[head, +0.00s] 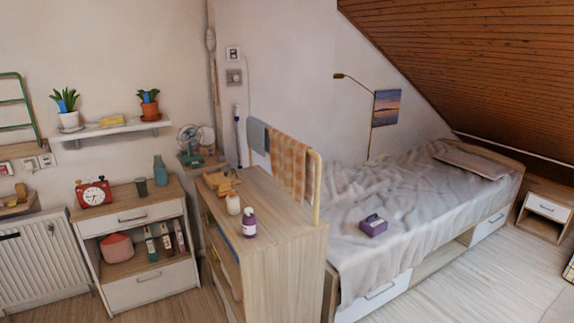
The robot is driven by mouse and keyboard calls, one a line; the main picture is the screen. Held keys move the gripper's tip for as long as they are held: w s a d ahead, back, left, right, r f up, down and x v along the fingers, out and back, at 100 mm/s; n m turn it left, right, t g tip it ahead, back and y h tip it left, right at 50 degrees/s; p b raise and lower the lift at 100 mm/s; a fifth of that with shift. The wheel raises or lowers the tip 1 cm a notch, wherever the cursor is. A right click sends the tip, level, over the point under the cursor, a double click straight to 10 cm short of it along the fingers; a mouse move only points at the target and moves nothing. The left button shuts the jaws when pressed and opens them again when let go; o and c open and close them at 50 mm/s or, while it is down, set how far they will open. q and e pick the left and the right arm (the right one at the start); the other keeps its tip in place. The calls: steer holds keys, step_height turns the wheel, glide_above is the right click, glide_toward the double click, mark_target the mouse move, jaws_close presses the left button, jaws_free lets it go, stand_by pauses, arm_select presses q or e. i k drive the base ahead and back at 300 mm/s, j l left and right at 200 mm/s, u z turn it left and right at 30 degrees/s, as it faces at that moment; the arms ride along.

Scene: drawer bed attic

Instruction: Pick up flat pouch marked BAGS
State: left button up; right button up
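No lettering is legible in the head view, so I cannot tell for sure which item is the flat pouch marked BAGS. A small purple item with a pale patch on top (373,225) lies on the bed's grey cover. It looks boxy, perhaps a tissue box. A flat yellow item (112,121) lies on the white wall shelf between two potted plants. Neither of my grippers is in view.
A wooden cabinet (285,262) stands in front of the bed (440,205), with bottles and a wooden tray on top. A towel rail (318,188) rises behind it. A low shelf unit (150,285) and radiator (40,262) are left.

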mark_target(374, 225)
steer(key=i+l+u, duration=0.3)
steer(key=i+l, duration=0.2)
steer(key=l, duration=0.15)
steer(key=i+l+u, duration=0.25)
steer(key=i+l, duration=0.15)
steer(key=l, duration=0.3)
steer(key=i+l+u, duration=0.15)
steer(key=l, duration=0.25)
